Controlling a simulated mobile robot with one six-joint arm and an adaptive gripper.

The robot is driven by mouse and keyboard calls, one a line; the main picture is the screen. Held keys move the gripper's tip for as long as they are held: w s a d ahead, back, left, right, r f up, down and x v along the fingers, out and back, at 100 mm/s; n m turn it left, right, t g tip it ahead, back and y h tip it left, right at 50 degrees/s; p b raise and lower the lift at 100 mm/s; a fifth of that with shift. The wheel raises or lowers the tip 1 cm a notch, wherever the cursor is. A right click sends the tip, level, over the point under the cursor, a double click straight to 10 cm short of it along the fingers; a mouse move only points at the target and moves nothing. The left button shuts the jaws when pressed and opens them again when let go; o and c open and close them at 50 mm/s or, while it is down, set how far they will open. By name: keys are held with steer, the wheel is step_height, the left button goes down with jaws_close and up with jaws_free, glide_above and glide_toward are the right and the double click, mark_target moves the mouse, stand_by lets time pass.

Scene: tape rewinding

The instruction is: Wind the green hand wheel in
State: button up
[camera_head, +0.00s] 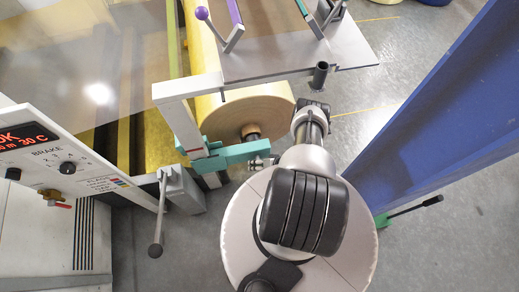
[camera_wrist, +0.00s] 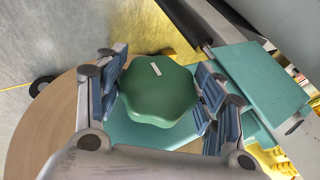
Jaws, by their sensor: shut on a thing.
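The green hand wheel (camera_wrist: 158,92) has a lobed rim and a small white mark near its top edge in the wrist view. My gripper (camera_wrist: 161,76) has its blue-padded fingers on the left and right sides of the wheel and is shut on it. The wheel sits over a teal bracket (camera_wrist: 125,132), which also shows in the head view (camera_head: 232,157) beside the large tan roll. I cannot make out the wheel in the head view.
The tan roll (camera_head: 235,112) lies behind the teal bracket. A grey lever (camera_head: 156,222) stands at the left, near the control panel (camera_head: 62,160) with its brake knob. A tall blue panel (camera_head: 430,110) bounds the right side. Grey floor (camera_head: 460,240) is clear at the lower right.

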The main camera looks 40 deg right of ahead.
steer(key=shift+d+r, duration=0.1)
stand_by(0.3)
steer(key=o, duration=1)
steer(key=shift+s, duration=0.1)
steer(key=v, duration=1.2)
steer(key=shift+d, duration=0.1)
